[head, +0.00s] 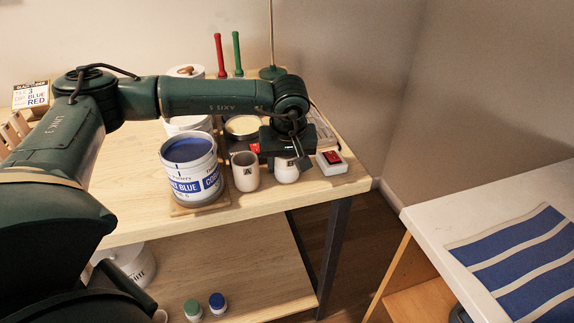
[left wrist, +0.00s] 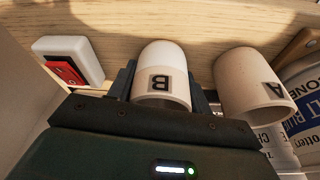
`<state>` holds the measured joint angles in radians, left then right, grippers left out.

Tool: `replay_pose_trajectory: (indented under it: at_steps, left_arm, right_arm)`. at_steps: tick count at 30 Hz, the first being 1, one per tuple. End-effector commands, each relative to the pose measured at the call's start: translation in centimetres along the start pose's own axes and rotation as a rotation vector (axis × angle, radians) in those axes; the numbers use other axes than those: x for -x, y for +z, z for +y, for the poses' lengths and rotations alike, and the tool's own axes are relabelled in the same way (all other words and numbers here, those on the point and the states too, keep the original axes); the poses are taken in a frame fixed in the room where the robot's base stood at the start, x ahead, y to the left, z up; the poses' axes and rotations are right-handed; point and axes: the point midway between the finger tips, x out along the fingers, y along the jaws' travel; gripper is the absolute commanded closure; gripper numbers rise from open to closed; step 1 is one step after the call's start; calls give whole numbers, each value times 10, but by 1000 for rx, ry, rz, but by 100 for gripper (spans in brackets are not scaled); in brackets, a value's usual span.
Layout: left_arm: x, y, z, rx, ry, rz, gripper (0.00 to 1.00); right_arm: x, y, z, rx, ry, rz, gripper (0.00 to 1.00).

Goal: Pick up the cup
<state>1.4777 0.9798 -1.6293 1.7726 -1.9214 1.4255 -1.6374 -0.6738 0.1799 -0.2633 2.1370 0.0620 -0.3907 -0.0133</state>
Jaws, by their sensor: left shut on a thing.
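Two cups stand side by side on the wooden table. Cup B (head: 287,173) is white with a letter B and shows in the left wrist view (left wrist: 161,68) between the two fingers. My left gripper (head: 290,160) comes down from above and is shut on cup B, with one finger on each side of it. I cannot tell whether cup B touches the tabletop. My right gripper is not in view.
A bucket with blue glaze (head: 190,170) stands left of cup A. A small white box with a red switch (head: 331,162) is close to the right of cup B. Red and green sticks (head: 237,55) stand behind. A white table with a striped cloth (head: 515,255) is at right.

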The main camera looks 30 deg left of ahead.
Motion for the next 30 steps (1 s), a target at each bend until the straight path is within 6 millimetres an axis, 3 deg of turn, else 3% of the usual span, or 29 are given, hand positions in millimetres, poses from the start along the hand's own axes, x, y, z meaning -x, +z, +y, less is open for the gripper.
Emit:
replay_pose_trajectory:
  at_steps: [5,14,24,30]
  left_arm:
    - [0,0,0,0,0,0,74]
    - [6,-2,1,1,2,2,74]
    - [67,-19,1,1,4,3,75]
    - [93,-26,3,-4,3,1,75]
  right_arm:
    - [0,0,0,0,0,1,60]
    - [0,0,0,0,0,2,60]
    - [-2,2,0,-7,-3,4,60]
    - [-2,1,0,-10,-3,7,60]
